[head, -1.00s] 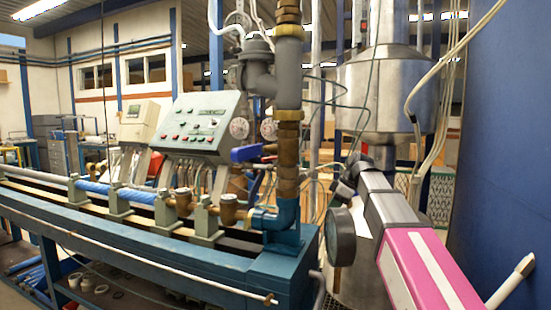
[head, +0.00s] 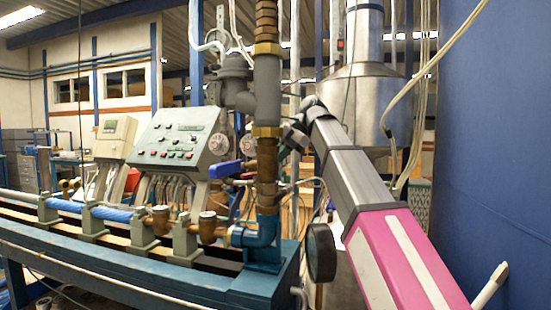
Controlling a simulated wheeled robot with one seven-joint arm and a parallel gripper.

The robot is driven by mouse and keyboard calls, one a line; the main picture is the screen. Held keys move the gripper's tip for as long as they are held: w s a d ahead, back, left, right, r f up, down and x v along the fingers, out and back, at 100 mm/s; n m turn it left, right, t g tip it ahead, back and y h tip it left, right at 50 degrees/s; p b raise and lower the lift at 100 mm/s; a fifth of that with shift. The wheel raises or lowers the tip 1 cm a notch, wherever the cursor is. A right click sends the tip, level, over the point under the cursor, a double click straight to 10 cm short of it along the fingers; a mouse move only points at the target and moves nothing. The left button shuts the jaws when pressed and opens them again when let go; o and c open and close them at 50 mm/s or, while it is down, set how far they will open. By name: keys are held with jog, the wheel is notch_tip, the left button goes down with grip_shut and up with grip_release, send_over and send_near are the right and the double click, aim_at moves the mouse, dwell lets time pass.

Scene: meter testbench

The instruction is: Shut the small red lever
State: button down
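I cannot make out a small red lever for certain. A blue lever handle (head: 225,169) sticks out to the left of the vertical brass and grey pipe (head: 267,95). My arm reaches in from the lower right, with grey links and a pink section. My gripper (head: 290,138) is a small dark shape just right of the pipe, at the height of the brass fittings. Its fingers are too small and dark to tell whether they are open or shut, or whether they touch the pipe.
A grey-green control panel (head: 180,138) with buttons stands behind the teal bench (head: 210,283). A dark round gauge (head: 320,252) is at the bench's right end. A metal tank (head: 365,95) stands behind my arm. A blue wall (head: 490,150) closes off the right side.

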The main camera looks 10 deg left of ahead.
aim_at(252, 174)
jog(key=a+f, duration=0.6)
jog(key=a, duration=0.2)
jog(key=shift+w, duration=0.25)
jog(key=shift+a+f, duration=0.1)
jog(key=shift+a, duration=0.1)
